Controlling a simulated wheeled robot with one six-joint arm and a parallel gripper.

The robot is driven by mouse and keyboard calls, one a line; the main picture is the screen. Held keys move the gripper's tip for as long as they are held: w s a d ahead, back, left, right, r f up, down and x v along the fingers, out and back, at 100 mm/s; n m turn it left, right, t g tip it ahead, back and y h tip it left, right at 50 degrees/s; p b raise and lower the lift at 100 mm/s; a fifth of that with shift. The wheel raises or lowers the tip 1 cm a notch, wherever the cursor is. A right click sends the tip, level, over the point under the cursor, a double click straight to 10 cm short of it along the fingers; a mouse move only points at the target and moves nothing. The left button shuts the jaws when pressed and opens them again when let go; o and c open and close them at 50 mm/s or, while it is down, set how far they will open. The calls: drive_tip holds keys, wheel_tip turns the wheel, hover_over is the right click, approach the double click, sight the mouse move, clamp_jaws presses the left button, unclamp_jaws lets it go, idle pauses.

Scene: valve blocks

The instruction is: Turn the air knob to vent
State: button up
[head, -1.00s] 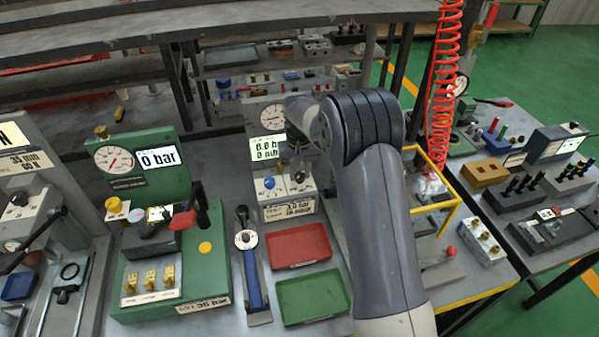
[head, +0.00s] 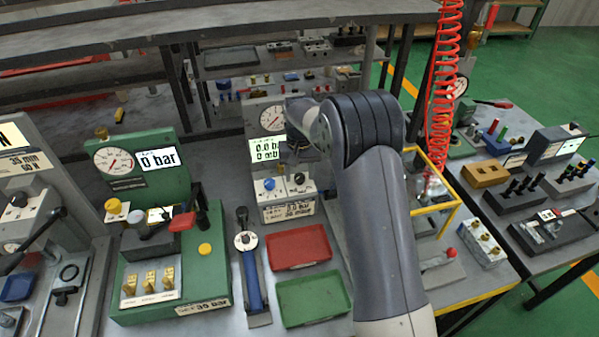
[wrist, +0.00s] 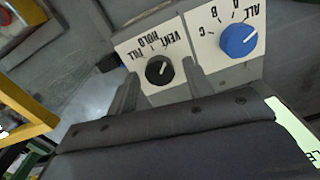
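The air knob (wrist: 159,70) is a black knob on a white panel marked FILL, HOLD and VENT. In the wrist view its white mark points up and right, toward the VENT side. It also shows in the head view (head: 298,179), just below my gripper's end. My gripper (wrist: 161,72) is open, with one finger to each side of the knob and visible gaps between. The fingers are mostly hidden in the head view. A blue knob (wrist: 238,40) marked ALL, A, B, C sits beside the air knob.
A dial gauge (head: 272,118) and a lit display (head: 266,150) reading about 0.0 stand behind the panel. A red tray (head: 298,247) and green tray (head: 312,298) lie in front. A green valve block (head: 205,270) stands left; a yellow frame (head: 440,213) stands right.

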sight(300, 176)
drive_tip(key=shift+r, duration=0.1)
wheel_tip(300, 176, up, 11)
drive_tip(key=p, duration=0.7)
drive_tip(key=shift+f, duration=0.2)
drive_tip(key=shift+f, duration=0.15)
wheel_tip(300, 176, down, 10)
drive_tip(key=b, duration=0.7)
drive_tip(key=shift+f, duration=0.25)
drive_tip(key=shift+r, duration=0.1)
